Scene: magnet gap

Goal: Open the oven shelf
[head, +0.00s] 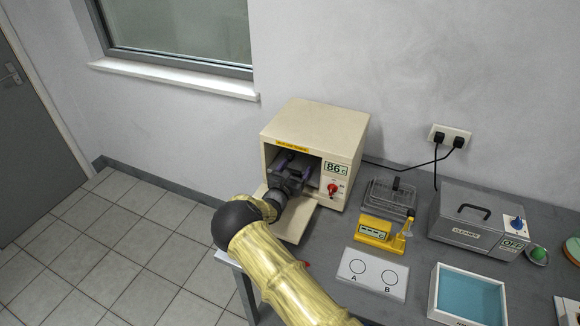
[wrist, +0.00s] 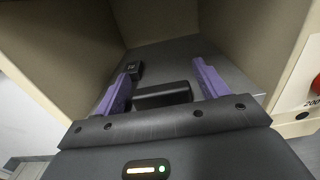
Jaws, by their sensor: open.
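The cream oven (head: 315,125) stands on the grey table with its door (head: 292,222) folded down in front. My gripper (head: 291,163) reaches into the oven's opening from the front. In the wrist view my gripper (wrist: 162,88) has its two purple fingers spread apart. A black bar-shaped handle (wrist: 162,95) lies between the fingers, with room visible on both sides. Behind it the dark grey shelf (wrist: 190,58) fills the oven floor. A small black block (wrist: 134,69) sits on the shelf near the left finger. In the head view my gripper hides much of the shelf.
The oven walls stand close on both sides of my gripper. A red knob (head: 333,188) is on the oven front. A yellow device (head: 378,232), a white card marked A and B (head: 372,284), a blue-filled tray (head: 468,296) and a metal cleaner box (head: 478,222) stand to the right.

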